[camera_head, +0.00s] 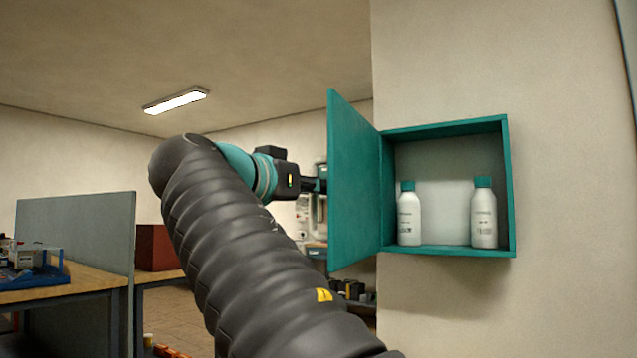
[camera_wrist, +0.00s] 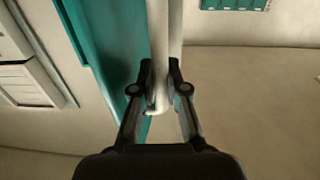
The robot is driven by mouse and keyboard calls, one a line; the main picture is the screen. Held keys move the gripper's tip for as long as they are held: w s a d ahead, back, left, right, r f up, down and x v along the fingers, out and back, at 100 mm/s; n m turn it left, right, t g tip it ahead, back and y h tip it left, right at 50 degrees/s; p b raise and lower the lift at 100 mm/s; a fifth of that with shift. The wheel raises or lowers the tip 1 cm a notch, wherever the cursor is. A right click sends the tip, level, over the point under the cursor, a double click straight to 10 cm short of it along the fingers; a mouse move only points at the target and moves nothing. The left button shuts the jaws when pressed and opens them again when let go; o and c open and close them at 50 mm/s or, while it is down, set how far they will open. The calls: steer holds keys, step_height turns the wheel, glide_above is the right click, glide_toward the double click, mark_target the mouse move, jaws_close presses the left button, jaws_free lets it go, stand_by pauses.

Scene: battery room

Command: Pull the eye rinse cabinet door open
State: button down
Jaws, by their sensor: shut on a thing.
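The teal eye rinse cabinet (camera_head: 510,190) is fixed to the wall on the right in the head view. Its door (camera_head: 352,180) stands wide open, swung out to the left, so the inside shows. Two white bottles with teal caps, one at left (camera_head: 409,220) and one at right (camera_head: 484,218), stand upright inside. My gripper (camera_head: 318,185) is at the door's outer face, its fingertips partly hidden behind the door. In the wrist view my gripper (camera_wrist: 161,72) is shut on a pale bar, the door handle (camera_wrist: 160,30), beside the teal door (camera_wrist: 100,40).
A workbench (camera_head: 70,278) with blue equipment and a grey partition (camera_head: 85,240) stand at the left. A dark red box (camera_head: 158,247) sits on a bench behind. Shelving and items show in the gap left of the door. The wall right of the cabinet is bare.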

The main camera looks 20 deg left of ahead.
steer(key=shift+a+f, duration=0.1)
stand_by(0.3)
steer(key=c, duration=1.4)
jaws_free()
steer(key=shift+c, duration=0.2)
steer(key=v, duration=1.2)
